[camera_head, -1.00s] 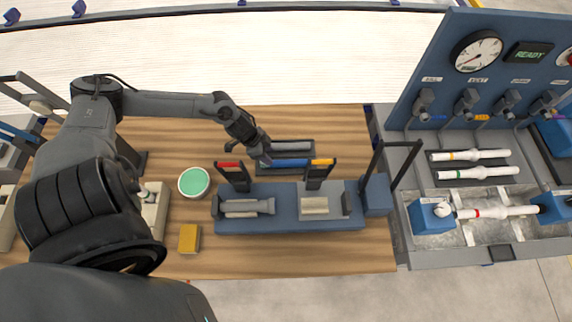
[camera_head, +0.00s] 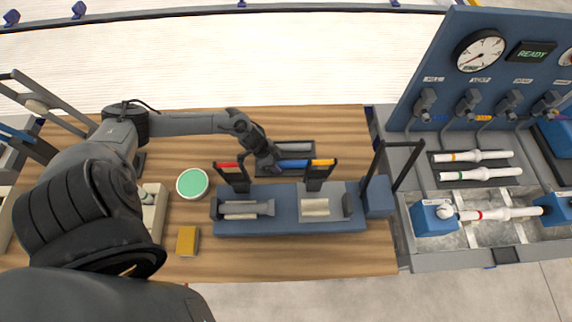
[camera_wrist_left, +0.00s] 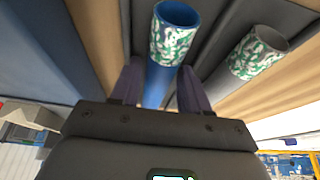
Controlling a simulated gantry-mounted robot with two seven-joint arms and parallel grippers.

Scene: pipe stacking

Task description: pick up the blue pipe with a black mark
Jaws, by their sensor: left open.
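The blue pipe (camera_head: 294,163) lies in a dark tray behind the blue fixture. My left gripper (camera_head: 272,164) is at the pipe's left end and hides part of it in the head view. In the left wrist view the blue pipe (camera_wrist_left: 158,88) runs between the two open fingers of the gripper (camera_wrist_left: 160,84). My right gripper is not in view.
A grey pipe (camera_head: 292,147) lies beside the blue one in the tray. The blue fixture (camera_head: 285,224), with upright brackets, stands close in front. A green-topped round container (camera_head: 192,183) and a yellow block (camera_head: 188,240) are to the left. A panel with white pipes is at the right.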

